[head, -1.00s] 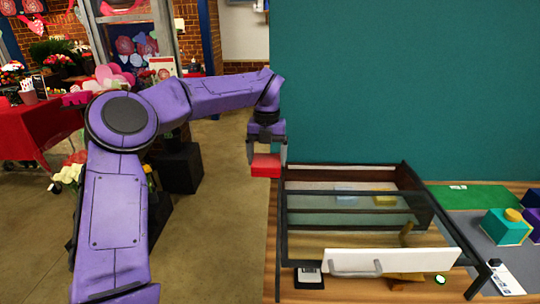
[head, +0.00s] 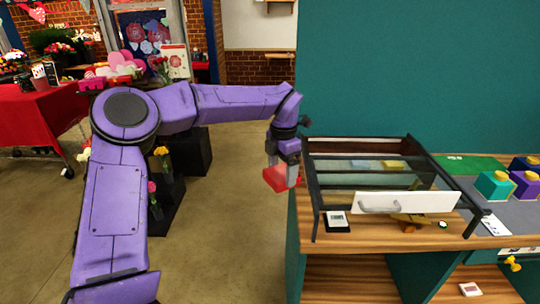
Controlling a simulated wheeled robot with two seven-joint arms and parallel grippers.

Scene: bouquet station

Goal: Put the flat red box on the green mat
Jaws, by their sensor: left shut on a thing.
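The flat red box (head: 280,178) is held in my left gripper (head: 284,162), whose fingers are shut on it. It hangs in the air at the left edge of the wooden counter, left of the glass-topped case. The green mat (head: 470,165) lies flat at the back of the counter on the right, beyond the case; the part of it that shows is bare apart from a small white label. My right gripper is not in view.
The glass-topped case (head: 330,170) with a white front panel (head: 407,202) stands between the box and the mat. A teal wall (head: 420,75) rises behind.

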